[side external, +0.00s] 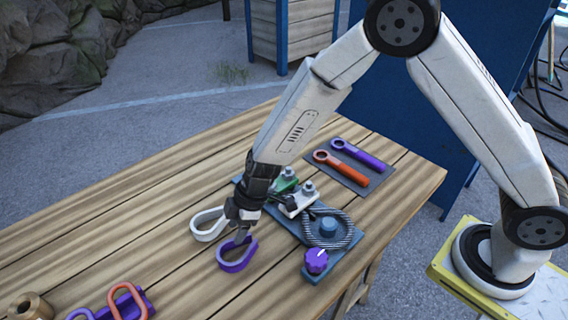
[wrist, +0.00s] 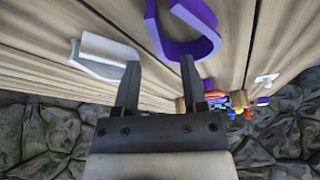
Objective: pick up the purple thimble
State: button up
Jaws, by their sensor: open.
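The purple thimble (side external: 240,264) is a U-shaped piece on the wooden table, beside the white thimble (side external: 207,235). My gripper (side external: 241,232) is open, pointing down over the purple thimble in the side view, and partly hides its open end. In the wrist view, the purple thimble (wrist: 170,49) lies just past the fingertips, its bend close to the right finger. The open gripper (wrist: 160,68) shows nothing held between its fingers. The white thimble (wrist: 103,50) lies beyond the left finger. I cannot tell whether a finger touches the purple thimble.
A blue-grey board (side external: 313,273) with clamps, a looped cable (side external: 349,234) and a purple knob (side external: 316,261) lies right of my gripper. Orange (side external: 342,169) and purple (side external: 358,155) wrenches lie on a dark mat behind. A brown spool (side external: 31,306) stands front left. The left tabletop is largely clear.

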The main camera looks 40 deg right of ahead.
jog(key=shift+x, duration=2.15)
grip_shut()
